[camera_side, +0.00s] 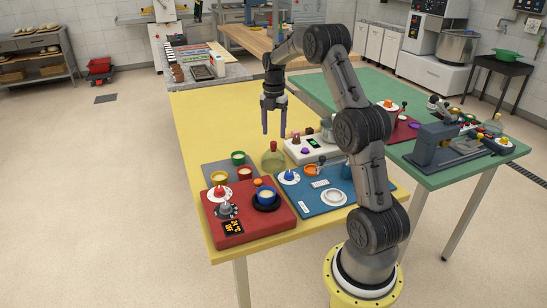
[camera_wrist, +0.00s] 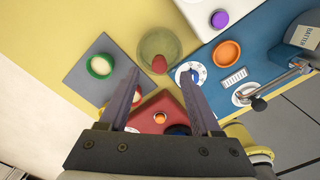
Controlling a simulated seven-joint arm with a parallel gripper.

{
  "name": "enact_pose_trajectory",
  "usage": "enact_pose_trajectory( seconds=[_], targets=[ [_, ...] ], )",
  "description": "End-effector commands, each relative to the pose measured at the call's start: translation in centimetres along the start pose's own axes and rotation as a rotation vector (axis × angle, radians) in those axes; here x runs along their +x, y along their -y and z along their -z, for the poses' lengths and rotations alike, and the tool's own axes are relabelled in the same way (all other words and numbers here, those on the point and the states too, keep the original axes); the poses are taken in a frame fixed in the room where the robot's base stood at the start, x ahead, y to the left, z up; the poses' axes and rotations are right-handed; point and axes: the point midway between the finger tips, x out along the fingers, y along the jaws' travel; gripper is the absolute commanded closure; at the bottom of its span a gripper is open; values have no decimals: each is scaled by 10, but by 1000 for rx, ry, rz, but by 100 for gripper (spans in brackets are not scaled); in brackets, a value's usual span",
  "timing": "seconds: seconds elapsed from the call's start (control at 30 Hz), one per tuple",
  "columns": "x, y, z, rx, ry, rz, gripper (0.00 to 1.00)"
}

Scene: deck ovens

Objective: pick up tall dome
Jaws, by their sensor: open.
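The tall dome (camera_side: 273,161) is a clear, olive-tinted cover with a red knob on top. It stands upright on the yellow table, between the grey mat and the white unit. In the wrist view the dome (camera_wrist: 157,43) shows from above as a round tinted disc, its red knob toward the fingertips.
A grey mat (camera_wrist: 90,72) holds a green-rimmed bowl (camera_wrist: 100,66). A red board (camera_side: 248,226) carries several small items. A blue mat (camera_side: 326,206) holds a white dish and an orange ring. A white unit (camera_side: 309,152) stands close behind the dome. The yellow table (camera_side: 215,115) is bare farther back.

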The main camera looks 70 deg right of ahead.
Motion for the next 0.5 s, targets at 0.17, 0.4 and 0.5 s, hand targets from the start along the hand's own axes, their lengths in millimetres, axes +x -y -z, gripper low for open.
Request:
enact_pose_trajectory(
  seconds=[0.17, 0.4, 0.5],
  targets=[
    [13, 0, 1, 0, -2, 2, 35],
    [46, 0, 2, 0, -1, 1, 35],
    [54, -1, 2, 0, 0, 0, 35]
  ],
)
